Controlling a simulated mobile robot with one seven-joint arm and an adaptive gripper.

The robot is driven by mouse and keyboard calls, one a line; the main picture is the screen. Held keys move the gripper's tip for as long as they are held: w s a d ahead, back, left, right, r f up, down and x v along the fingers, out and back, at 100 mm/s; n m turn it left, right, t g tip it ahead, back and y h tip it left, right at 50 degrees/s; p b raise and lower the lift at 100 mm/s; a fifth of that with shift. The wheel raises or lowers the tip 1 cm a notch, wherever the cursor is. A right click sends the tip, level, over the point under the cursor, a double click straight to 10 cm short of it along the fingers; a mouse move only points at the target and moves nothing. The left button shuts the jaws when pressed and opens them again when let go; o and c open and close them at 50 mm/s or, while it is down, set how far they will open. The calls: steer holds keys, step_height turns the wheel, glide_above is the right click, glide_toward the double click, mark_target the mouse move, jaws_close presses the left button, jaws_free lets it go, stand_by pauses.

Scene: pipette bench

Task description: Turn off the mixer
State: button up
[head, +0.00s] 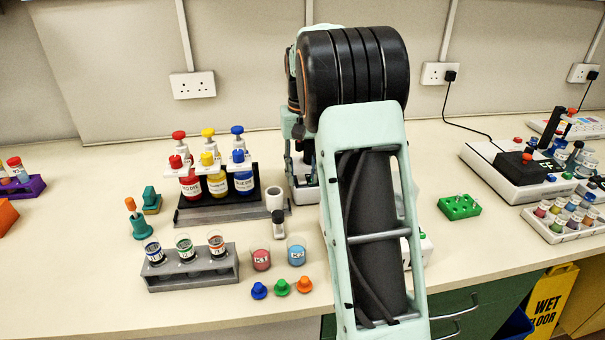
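My arm fills the middle of the head view and hides much of what is behind it. Part of my gripper (300,158) shows left of the arm, pointing down, its fingers partly covered. Below it stands a small white device (304,194), mostly hidden by my arm; it may be the mixer, but I cannot tell for sure. No switch or knob on it can be made out. Whether my gripper touches it, and whether its fingers are open or shut, cannot be told.
Left of the device, a rack (180,216) holds red, yellow and blue dye bottles. A grey rack (195,280) of vials and two cups stand in front. A white instrument (500,180) with a black block, a green rack (459,207) and a vial tray (543,235) are at right.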

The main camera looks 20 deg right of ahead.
steer(key=shift+c, duration=0.3)
jaws_close()
steer(key=shift+r, duration=0.1)
steer(key=p, duration=0.3)
steer(key=shift+w+r+g+p, duration=0.1)
steer(key=shift+r+g+p, duration=0.2)
steer(key=shift+g, duration=0.1)
steer(key=shift+p, duration=0.5)
steer(key=p, duration=0.2)
steer(key=g+p, duration=0.1)
steer(key=p, duration=0.2)
steer(key=shift+w+d, duration=0.1)
steer(key=shift+w, duration=0.2)
steer(key=shift+f+g+y+p, duration=0.25)
steer(key=shift+g+p, duration=0.35)
steer(key=shift+p, duration=0.35)
